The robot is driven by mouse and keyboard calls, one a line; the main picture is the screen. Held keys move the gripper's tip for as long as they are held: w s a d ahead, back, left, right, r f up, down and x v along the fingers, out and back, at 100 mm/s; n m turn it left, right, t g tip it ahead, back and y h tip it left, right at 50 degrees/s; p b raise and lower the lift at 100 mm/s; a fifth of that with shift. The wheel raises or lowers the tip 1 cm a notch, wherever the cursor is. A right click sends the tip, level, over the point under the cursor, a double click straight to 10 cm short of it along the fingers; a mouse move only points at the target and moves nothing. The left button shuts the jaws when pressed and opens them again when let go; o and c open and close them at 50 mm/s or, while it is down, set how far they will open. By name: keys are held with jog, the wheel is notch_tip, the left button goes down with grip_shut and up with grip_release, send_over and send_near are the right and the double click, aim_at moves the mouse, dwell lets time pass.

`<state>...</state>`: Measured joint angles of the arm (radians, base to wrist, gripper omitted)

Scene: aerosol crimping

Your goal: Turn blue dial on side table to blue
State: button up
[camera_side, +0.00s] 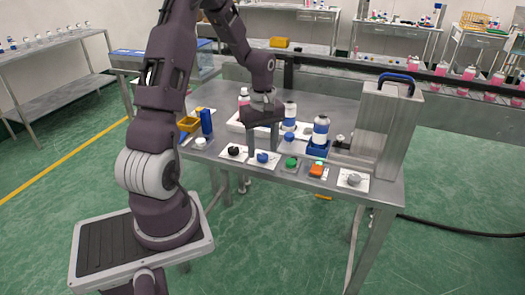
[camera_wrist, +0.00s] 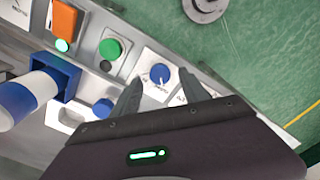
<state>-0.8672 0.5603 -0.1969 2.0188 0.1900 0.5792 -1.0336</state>
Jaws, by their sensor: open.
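The blue dial (camera_side: 262,157) sits on a small white plate along the front edge of the steel table. In the wrist view the blue dial (camera_wrist: 160,74) has a pale pointer mark near its lower side, and its plate has dark marks too small to read. My gripper (camera_side: 264,143) points down over the table, just above and behind the dial in the side view. In the wrist view my gripper (camera_wrist: 163,88) has its two fingers spread, with the dial showing between and beyond the fingertips. Nothing is between the fingers. I cannot tell whether either finger touches the dial.
A black knob (camera_side: 234,150) stands left of the dial; a green button (camera_side: 291,163), an orange switch (camera_side: 316,170) and a grey dial (camera_side: 354,180) stand right. Behind are a blue-and-white bottle (camera_side: 321,131) in a blue holder (camera_side: 318,149) and a tall steel machine (camera_side: 385,130).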

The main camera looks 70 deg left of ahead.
jog(key=shift+f, duration=0.95)
jog(key=shift+c, duration=0.4)
grip_shut()
